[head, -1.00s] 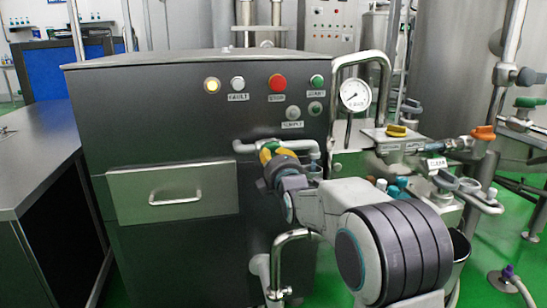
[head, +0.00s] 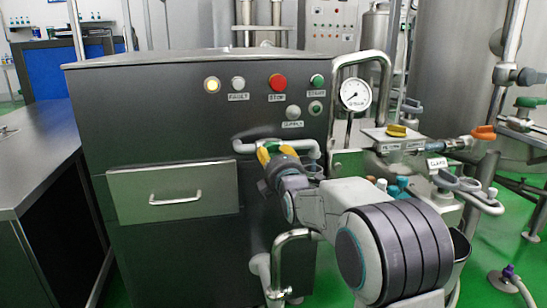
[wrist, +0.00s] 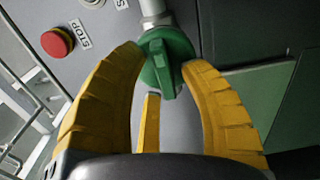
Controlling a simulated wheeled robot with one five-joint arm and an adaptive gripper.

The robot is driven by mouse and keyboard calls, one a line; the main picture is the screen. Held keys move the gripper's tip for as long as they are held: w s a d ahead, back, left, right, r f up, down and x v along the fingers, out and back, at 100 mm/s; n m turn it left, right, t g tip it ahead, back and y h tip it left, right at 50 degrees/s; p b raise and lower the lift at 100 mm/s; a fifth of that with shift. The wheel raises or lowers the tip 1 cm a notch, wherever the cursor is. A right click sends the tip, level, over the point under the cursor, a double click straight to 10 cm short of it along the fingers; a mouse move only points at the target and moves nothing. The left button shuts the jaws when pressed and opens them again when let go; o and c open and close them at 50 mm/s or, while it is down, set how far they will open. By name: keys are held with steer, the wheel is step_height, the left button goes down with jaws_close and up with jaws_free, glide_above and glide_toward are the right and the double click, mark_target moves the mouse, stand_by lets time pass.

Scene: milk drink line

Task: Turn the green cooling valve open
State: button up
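The green valve (wrist: 166,62) is a round green knob with a raised handle bar, at the end of a grey pipe in the wrist view. The bar points roughly along the fingers, slightly tilted. My gripper (wrist: 164,66) has yellow fingers on both sides of the knob, with the handle between them. The fingers are spread, and I see no clear grip on the handle. In the head view my gripper (head: 274,152) is at the grey pipe on the cabinet front, and only a little of the green valve shows between the yellow fingers.
The dark cabinet (head: 100,110) carries a red stop button (head: 277,83) and other buttons above the valve. A pressure gauge (head: 355,95) and bent pipe stand to the right. A drawer (head: 172,192) is left of my gripper. A steel table (head: 35,165) stands at far left.

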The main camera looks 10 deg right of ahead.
steer(key=shift+o, duration=0.4)
steer(key=s, duration=1.2)
steer(key=s+r+m+g+p, duration=0.7)
steer(key=s+r+p, duration=0.5)
steer(key=s+p, duration=0.4)
steer(key=s+r+m+g+p, duration=0.7)
steer(key=s+r+m+p, duration=0.4)
steer(key=p, duration=1.5)
steer(key=s, duration=0.5)
steer(key=shift+s+d+r+g, duration=0.2)
steer(key=shift+s+r+g, duration=0.1)
steer(key=shift+r, duration=0.05)
